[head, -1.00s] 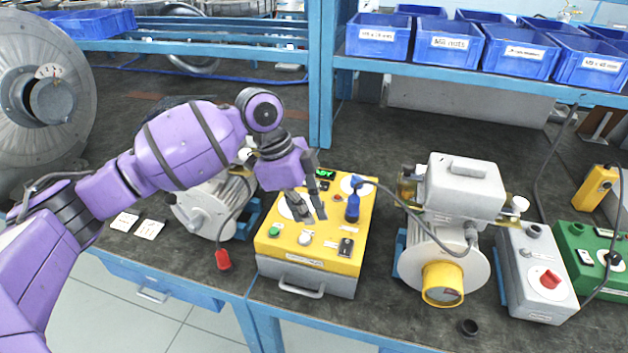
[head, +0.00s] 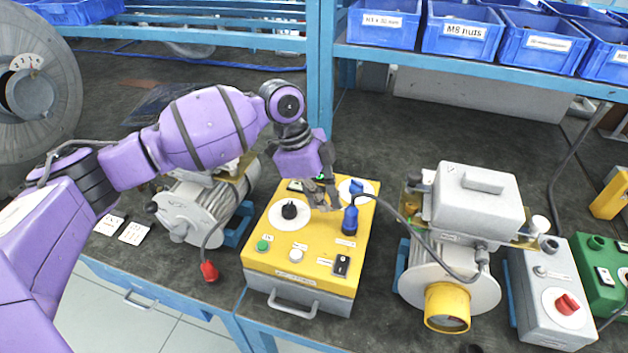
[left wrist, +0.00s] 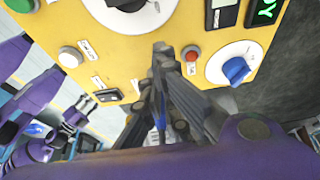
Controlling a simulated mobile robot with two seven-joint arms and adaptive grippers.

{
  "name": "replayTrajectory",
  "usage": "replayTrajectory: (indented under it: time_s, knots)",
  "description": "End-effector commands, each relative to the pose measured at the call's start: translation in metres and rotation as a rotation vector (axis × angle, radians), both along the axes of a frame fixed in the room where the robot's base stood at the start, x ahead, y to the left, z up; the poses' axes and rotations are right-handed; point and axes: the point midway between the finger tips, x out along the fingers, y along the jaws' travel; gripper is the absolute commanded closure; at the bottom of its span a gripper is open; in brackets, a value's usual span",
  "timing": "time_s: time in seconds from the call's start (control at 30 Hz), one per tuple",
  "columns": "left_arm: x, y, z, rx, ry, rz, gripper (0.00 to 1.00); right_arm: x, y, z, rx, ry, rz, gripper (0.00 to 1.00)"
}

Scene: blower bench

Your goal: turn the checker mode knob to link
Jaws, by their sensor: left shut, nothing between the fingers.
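The yellow checker box (head: 315,262) stands on the bench. Its top has a black knob (head: 289,210) on a large white dial and a blue knob on a smaller white dial (head: 346,188). The black knob's lower part (left wrist: 128,4) and the blue knob (left wrist: 236,70) show in the left wrist view. I cannot read which is the mode knob or the dial marks. My left gripper (head: 328,207) is shut and empty, above the panel between the two dials, apart from both knobs. Purple parts of mine show at left in the wrist view; my right gripper's jaws cannot be made out.
A blue plug (head: 350,221) with a grey cable stands up from the checker, close to my left gripper. Green (head: 262,246) and white (head: 296,256) buttons and a black switch (head: 341,265) are at the front. Motor units (head: 468,215) stand on both sides.

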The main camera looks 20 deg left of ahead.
Motion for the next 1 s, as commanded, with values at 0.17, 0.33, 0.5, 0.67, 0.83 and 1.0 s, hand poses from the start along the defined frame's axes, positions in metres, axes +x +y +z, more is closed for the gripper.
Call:
replayTrajectory:
  time_s: [0.17, 0.33, 0.5, 0.67, 0.83, 1.0]
  knots:
    - [0.002, 0.024, -0.001, 0.002, -0.005, 0.004, 1.00, 0.014, 0.002, 0.012, 0.003, -0.028, 0.004, 0.60]
    - [0.001, 0.037, -0.003, 0.001, -0.002, 0.001, 1.00, 0.015, 0.004, 0.014, 0.006, -0.030, 0.005, 0.60]
    - [0.001, 0.039, -0.004, 0.000, -0.001, 0.000, 1.00, 0.011, 0.004, 0.011, 0.007, -0.020, 0.005, 0.60]
    - [0.001, 0.039, -0.004, 0.000, -0.001, 0.000, 1.00, 0.008, 0.004, 0.010, 0.006, -0.014, 0.004, 0.60]
    - [0.003, 0.037, -0.004, 0.000, -0.001, 0.003, 1.00, 0.007, 0.004, 0.009, 0.006, -0.012, 0.004, 0.60]
    - [0.015, 0.026, -0.005, -0.001, 0.000, 0.018, 1.00, 0.005, 0.004, 0.006, 0.006, -0.009, 0.004, 0.60]
